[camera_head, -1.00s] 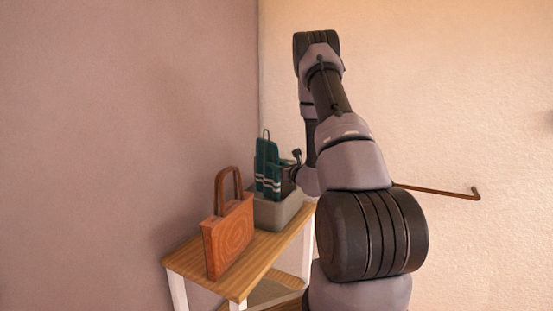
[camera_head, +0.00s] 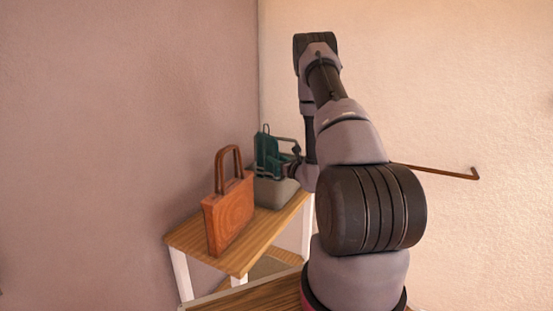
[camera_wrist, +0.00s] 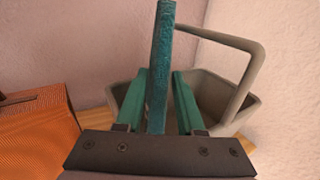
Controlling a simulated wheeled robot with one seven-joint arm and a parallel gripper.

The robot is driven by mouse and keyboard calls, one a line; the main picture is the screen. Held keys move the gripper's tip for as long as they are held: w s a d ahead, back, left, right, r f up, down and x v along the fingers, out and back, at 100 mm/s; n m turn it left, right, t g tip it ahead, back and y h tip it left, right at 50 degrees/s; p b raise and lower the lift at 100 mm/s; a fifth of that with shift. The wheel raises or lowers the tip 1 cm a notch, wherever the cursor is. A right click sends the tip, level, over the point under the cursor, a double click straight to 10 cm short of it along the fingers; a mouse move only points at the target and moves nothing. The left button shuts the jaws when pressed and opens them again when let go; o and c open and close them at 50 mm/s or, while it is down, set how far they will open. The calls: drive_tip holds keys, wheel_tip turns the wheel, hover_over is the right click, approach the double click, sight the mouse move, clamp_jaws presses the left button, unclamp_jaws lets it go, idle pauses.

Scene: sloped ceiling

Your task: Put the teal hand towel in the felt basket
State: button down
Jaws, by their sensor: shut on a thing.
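The teal hand towel (camera_head: 268,152) is held upright in my gripper (camera_head: 284,168), over the grey felt basket (camera_head: 276,194) on the wooden shelf unit. In the wrist view the towel (camera_wrist: 162,60) stands between the two fingers of my gripper (camera_wrist: 158,122), which is shut on it.
An orange-brown handbag (camera_head: 229,212) with a looped handle stands left of the basket on the wooden shelf top (camera_head: 240,256). Walls rise close behind and to the left. A thin brown rod (camera_head: 435,171) sticks out from the right wall.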

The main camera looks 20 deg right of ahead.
drive_tip(key=shift+c, duration=2.2)
unclamp_jaws()
drive_tip(key=s+d, duration=0.1)
drive_tip(key=s, duration=0.9)
drive_tip(key=shift+s+d, duration=0.35)
drive_tip(key=shift+d, duration=0.05)
